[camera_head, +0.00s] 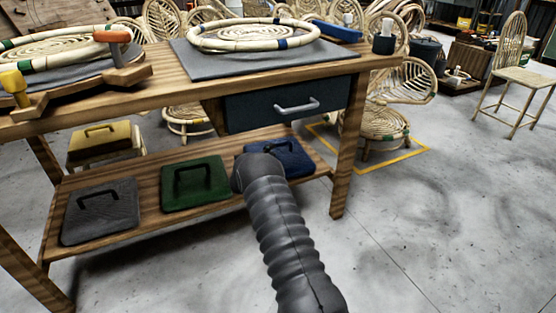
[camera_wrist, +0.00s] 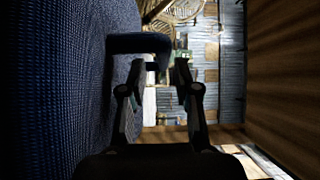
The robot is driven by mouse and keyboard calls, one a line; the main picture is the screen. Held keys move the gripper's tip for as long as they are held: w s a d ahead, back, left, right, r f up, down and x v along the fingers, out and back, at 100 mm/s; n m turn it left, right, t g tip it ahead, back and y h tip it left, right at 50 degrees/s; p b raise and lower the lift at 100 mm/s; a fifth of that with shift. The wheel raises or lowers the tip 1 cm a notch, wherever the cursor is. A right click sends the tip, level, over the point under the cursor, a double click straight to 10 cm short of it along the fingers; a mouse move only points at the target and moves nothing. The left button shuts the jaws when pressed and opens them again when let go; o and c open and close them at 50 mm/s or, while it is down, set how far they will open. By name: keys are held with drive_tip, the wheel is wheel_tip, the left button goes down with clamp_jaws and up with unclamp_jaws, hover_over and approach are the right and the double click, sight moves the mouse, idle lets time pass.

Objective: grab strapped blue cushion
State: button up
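The strapped blue cushion (camera_head: 295,166) lies on the lower shelf of the wooden workbench, right of the green cushion. My arm covers its left part in the head view. In the wrist view the blue cushion (camera_wrist: 65,90) fills the left side, and its dark strap handle (camera_wrist: 138,43) stands out from it. My gripper (camera_wrist: 161,74) is open, with its two fingers apart beside the cushion. The strap's outer end appears just ahead of or between the fingertips; I cannot tell whether they touch.
The green cushion (camera_head: 195,186) and grey cushion (camera_head: 101,211) lie left on the same shelf (camera_head: 150,222). The drawer (camera_head: 285,104) and bench top (camera_head: 180,80) hang above my gripper. A bench leg (camera_head: 345,150) stands right.

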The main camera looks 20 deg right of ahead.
sight(278, 145)
drive_tip(key=shift+b+x, duration=0.4)
drive_tip(key=shift+x, duration=2.35)
drive_tip(key=shift+s+d+r, duration=0.15)
drive_tip(key=shift+s, duration=0.05)
clamp_jaws()
